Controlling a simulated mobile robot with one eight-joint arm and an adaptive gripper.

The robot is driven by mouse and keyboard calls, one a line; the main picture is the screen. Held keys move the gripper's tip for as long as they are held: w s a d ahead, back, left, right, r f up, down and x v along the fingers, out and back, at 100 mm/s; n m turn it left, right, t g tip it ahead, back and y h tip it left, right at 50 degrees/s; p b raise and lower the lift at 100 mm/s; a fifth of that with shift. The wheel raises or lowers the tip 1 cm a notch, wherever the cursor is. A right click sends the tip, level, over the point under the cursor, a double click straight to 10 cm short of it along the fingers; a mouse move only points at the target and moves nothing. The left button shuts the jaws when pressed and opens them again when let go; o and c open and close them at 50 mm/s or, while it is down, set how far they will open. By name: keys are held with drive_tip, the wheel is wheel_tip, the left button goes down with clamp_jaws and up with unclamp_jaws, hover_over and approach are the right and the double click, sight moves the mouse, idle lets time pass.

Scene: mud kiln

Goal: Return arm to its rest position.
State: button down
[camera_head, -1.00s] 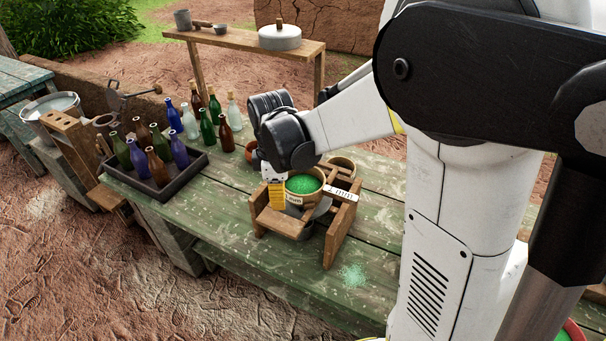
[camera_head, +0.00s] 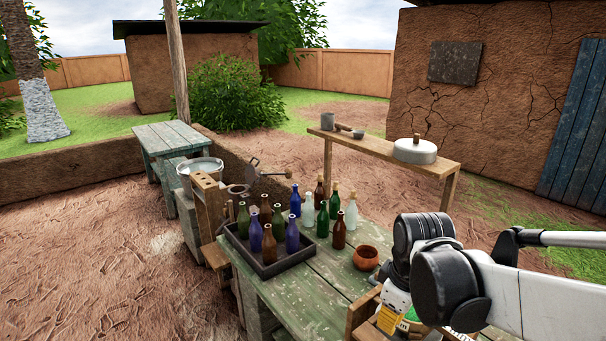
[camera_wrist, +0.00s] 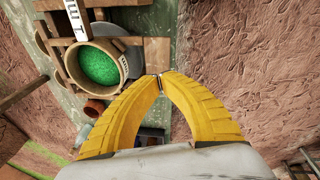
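My gripper (camera_wrist: 160,80) shows in the wrist view with its two yellow fingers curved together and their tips meeting. Nothing is visible between the tips. In the head view only a bit of its yellow finger (camera_head: 388,319) shows at the lower right, below my bent arm. The gripper is over the near side of the green table (camera_head: 312,318), beside a round sieve (camera_wrist: 119,72) full of green grains (camera_wrist: 98,65). The sieve appears apart from the fingers. My wrist and forearm hide most of the sieve and stand in the head view.
A dark tray (camera_head: 265,272) holds several bottles, with more bottles behind it. A clay bowl (camera_head: 366,258) sits left of my wrist. A wooden bench (camera_head: 385,150) with a lidded pot (camera_head: 415,151) stands behind. A mud kiln (camera_head: 490,110) is at the back right.

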drive_tip(key=s+f+m+t+b, duration=0.3)
drive_tip(key=s+m+t+b, duration=0.2)
drive_tip(key=s+m+b, duration=0.2)
drive_tip(key=shift+s+f+m, duration=0.2)
drive_tip(key=shift+s+m, duration=1)
drive_tip(key=shift+d, duration=0.1)
